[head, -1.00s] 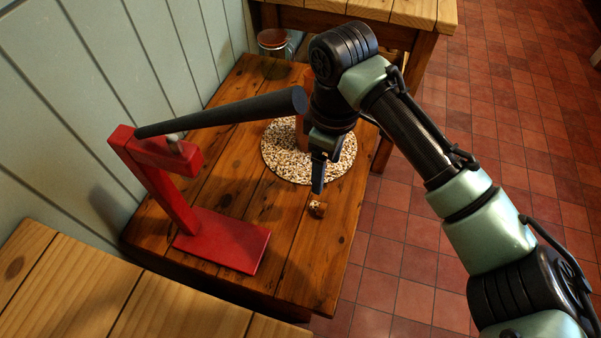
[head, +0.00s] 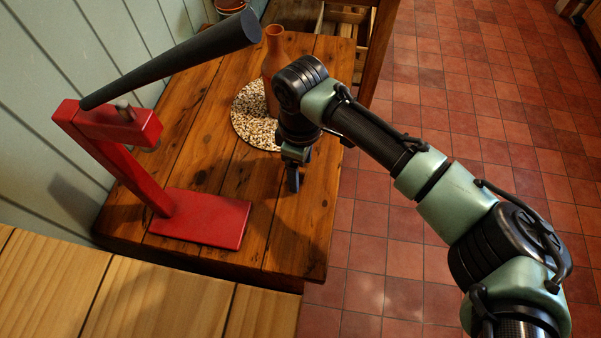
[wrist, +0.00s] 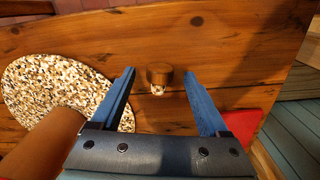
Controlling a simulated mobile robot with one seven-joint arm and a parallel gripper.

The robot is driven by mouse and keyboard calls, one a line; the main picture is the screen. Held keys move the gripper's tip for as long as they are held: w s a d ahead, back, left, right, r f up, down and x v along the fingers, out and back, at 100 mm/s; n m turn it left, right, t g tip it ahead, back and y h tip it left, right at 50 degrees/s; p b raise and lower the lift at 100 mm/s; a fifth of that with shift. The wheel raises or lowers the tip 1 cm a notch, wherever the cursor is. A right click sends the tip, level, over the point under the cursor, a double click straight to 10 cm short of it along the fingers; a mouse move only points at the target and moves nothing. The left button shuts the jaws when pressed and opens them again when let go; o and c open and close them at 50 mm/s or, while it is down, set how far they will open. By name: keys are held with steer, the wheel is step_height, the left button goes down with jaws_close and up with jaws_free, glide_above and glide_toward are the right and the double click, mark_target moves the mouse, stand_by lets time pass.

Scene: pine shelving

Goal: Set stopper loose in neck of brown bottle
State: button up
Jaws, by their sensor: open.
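The stopper (wrist: 159,74) lies on the wooden table, with a dark brown cap and a paler small end. In the wrist view it is between the two blue fingers of my gripper (wrist: 160,92), with a gap on each side. My gripper (head: 293,183) is open and empty, pointing down low over the table. In the head view the stopper is hidden by my gripper. The brown bottle (head: 272,65) stands upright on the round speckled mat (head: 247,118), behind my gripper. Its neck is open at the top. It also shows in the wrist view (wrist: 45,138).
A red stand (head: 205,219) with a long dark lever (head: 175,62) is at the left on the table (head: 300,235). A pale plank surface (head: 140,295) is in front. A pot (head: 230,6) is at the back. Bare table lies around my gripper.

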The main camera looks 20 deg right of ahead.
steer(key=shift+f, duration=0.25)
jaws_close()
steer(key=shift+r, duration=0.1)
